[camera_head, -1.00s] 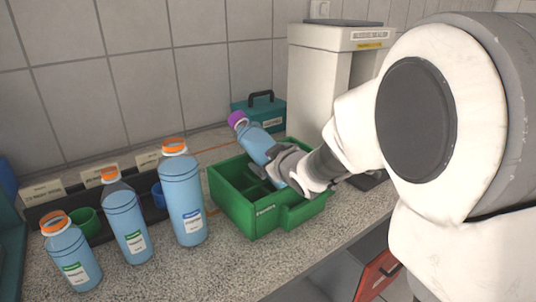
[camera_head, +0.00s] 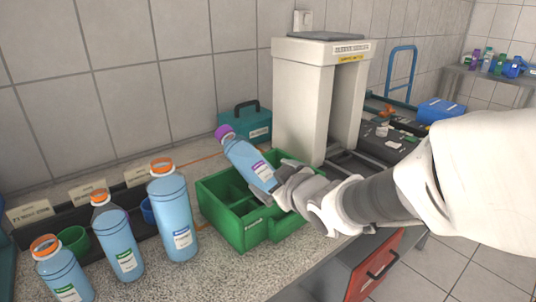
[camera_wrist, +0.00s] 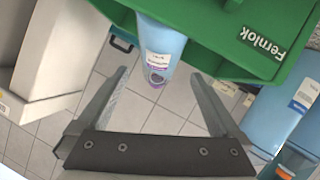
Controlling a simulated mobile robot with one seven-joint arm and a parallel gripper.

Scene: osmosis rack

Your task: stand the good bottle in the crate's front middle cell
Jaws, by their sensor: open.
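A blue bottle with a purple cap (camera_head: 244,155) leans to the left over the green crate (camera_head: 221,207). Its lower end is hidden by my gripper and the crate, so I cannot tell which cell it is in. My gripper (camera_head: 277,186) is at the bottle's lower part. In the wrist view the picture is turned over, and my open gripper (camera_wrist: 160,73) has its two fingers apart on either side of the bottle (camera_wrist: 160,42). I cannot tell whether a finger touches it. The crate's green wall (camera_wrist: 225,45) fills the top of that view.
Several orange-capped blue bottles, the tallest (camera_head: 172,215) nearest the crate, stand left of it. A dark rack with a green cup (camera_head: 74,240) is behind them. A teal box (camera_head: 256,125) and a white machine (camera_head: 300,95) stand behind the crate. A red drawer (camera_head: 375,268) is below the counter.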

